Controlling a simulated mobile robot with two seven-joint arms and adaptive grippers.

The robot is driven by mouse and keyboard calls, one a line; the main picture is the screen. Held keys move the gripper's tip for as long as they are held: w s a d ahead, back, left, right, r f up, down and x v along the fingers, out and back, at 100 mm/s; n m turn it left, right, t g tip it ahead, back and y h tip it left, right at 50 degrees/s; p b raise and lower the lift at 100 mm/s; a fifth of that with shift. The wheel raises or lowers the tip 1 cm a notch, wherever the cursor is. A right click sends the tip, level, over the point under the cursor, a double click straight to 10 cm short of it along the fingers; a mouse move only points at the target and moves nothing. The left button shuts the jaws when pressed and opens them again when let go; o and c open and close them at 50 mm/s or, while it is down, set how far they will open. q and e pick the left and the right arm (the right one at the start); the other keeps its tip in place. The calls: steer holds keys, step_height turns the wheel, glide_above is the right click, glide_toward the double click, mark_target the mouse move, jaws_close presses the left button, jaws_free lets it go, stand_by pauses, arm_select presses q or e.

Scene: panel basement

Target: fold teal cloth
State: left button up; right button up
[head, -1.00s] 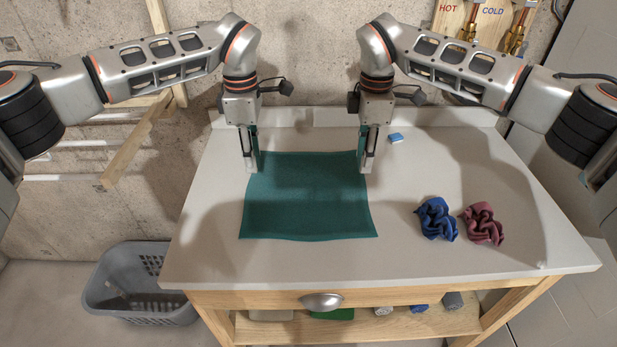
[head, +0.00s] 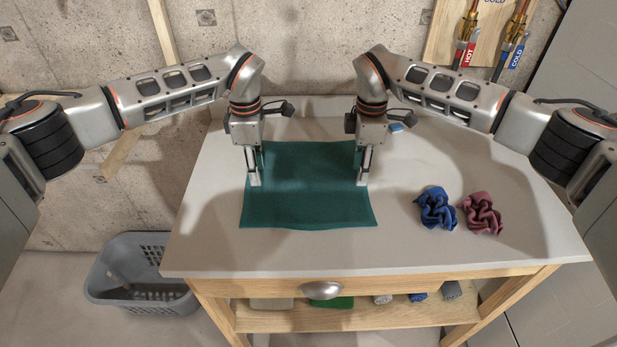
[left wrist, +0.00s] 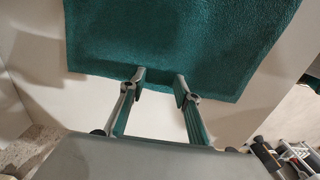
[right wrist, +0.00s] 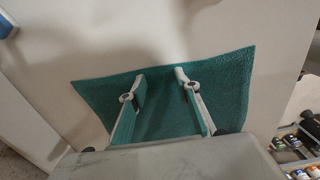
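The teal cloth (head: 308,205) lies spread out, seemingly flat, on the white tabletop, with darker shadow bands across it. My left gripper (head: 254,182) points down at its left edge. In the left wrist view its two fingers are apart, with the cloth (left wrist: 190,35) beyond the tips. My right gripper (head: 362,182) points down at the cloth's right edge. In the right wrist view its fingers are also apart, with the cloth (right wrist: 160,110) showing between them. Whether the fingertips touch the cloth is unclear.
A blue crumpled cloth (head: 436,208) and a maroon one (head: 482,213) lie to the right. A small blue block (head: 396,127) sits at the back. A grey basket (head: 140,272) stands on the floor at left. The table's (head: 500,250) front strip is clear.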

arm_select(q)
steer(key=shift+f, duration=0.2)
arm_select(e)
steer(key=shift+f, duration=0.2)
arm_select(q)
steer(key=shift+f, duration=0.15)
jaws_close()
arm_select(e)
steer(key=shift+f, duration=0.15)
jaws_close()
